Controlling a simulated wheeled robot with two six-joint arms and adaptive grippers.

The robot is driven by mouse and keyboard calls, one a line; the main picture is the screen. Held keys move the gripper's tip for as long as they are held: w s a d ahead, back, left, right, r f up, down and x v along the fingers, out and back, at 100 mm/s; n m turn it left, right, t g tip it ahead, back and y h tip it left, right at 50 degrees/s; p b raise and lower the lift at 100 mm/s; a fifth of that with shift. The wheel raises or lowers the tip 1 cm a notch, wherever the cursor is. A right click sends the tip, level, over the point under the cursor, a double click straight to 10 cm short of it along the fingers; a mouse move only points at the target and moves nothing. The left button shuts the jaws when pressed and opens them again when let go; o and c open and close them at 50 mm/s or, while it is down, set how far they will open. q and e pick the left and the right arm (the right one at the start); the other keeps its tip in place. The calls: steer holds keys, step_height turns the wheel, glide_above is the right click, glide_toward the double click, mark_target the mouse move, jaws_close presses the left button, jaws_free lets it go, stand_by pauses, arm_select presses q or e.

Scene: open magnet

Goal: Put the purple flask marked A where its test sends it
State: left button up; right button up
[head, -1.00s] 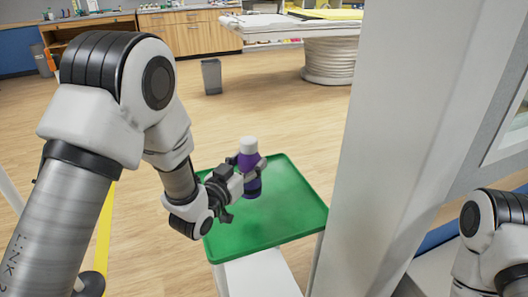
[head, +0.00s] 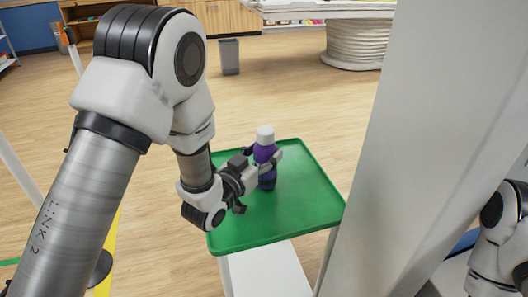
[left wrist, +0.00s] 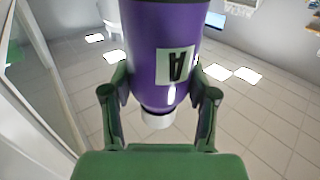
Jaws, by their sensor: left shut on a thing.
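The purple flask (head: 265,153) has a white cap and a dark lower part. It stands upright over the green tray (head: 309,208). I cannot tell whether its base touches the tray. My left gripper (head: 263,160) is shut around the flask's middle. In the left wrist view the flask (left wrist: 150,30) appears upside down, with its cap at the bottom and a pale label with a black A (left wrist: 175,66) facing the camera. The gripper's two fingers (left wrist: 160,100) flank it there. My right gripper is out of frame; only part of the right arm shows.
The tray tops a white stand (head: 265,270); its surface around the flask is bare. A wide pale pillar (head: 405,130) rises close to the tray's right. A grey bin (head: 229,57) stands on open wooden floor behind. A yellow floor strip (head: 107,270) runs at the left.

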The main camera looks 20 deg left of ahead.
arm_select(q)
steer(key=shift+w+f, duration=0.1)
steer(key=shift+f, duration=0.2)
steer(key=o, duration=1.5)
steer(key=shift+r, duration=0.1)
steer(key=shift+r, duration=0.25)
steer(key=shift+r+p, duration=0.75)
steer(key=shift+p, duration=0.15)
steer(key=shift+s+a+f+b, duration=0.15)
steer(key=shift+s+f+b, duration=0.15)
steer(key=shift+s, duration=0.2)
steer(key=shift+s+a+f+b, duration=0.2)
steer(key=shift+s+b, duration=0.1)
steer(key=shift+s, duration=0.2)
steer(key=v, duration=0.5)
steer(key=shift+s+r, duration=0.1)
steer(key=shift+s, duration=0.25)
